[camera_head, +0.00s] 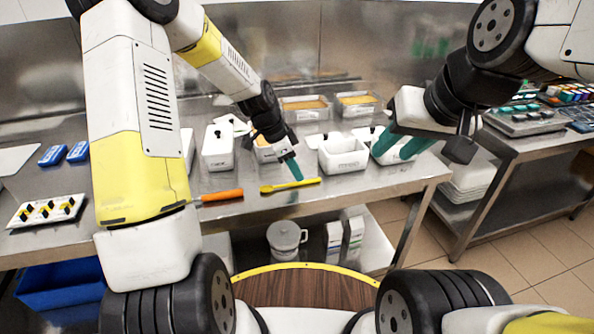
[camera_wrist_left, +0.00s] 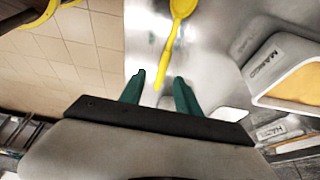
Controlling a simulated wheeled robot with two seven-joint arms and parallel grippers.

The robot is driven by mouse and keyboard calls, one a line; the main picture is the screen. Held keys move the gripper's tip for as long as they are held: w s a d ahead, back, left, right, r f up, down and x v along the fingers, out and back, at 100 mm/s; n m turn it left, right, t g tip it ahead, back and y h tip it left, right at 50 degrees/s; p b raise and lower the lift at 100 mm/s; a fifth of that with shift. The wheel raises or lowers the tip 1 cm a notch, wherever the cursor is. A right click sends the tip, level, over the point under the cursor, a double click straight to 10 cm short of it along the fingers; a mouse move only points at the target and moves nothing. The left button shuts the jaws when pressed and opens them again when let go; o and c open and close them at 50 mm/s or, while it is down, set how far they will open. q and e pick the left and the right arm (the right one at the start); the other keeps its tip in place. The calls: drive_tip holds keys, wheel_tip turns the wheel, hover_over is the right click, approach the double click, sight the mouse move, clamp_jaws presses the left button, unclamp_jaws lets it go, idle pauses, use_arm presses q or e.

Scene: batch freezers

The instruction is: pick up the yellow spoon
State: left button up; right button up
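The yellow spoon (camera_head: 290,185) lies flat near the front edge of the steel table. In the left wrist view its bowl is at the top, and its handle (camera_wrist_left: 168,50) points down between my fingers. My left gripper (camera_head: 293,168) is over the spoon, fingers pointing down. In the wrist view the left gripper (camera_wrist_left: 159,85) is open, with gaps between both teal fingers and the handle end. I cannot tell the exact height of the fingertips above the table. My right gripper (camera_head: 401,147) is open and empty at the right, near the white containers.
An orange-handled tool (camera_head: 222,195) lies left of the spoon. A white container (camera_head: 343,155) stands behind the spoon to the right, and another white container (camera_head: 218,147) behind to the left. A tray with black and yellow pieces (camera_head: 46,211) is at the far left.

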sight(293, 185)
use_arm(q)
drive_tip(key=x, duration=0.4)
drive_tip(key=shift+w+d+f, duration=0.15)
drive_tip(key=shift+w+f, duration=0.05)
drive_tip(key=shift+w, duration=0.1)
drive_tip(key=shift+c, duration=0.2)
clamp_jaws()
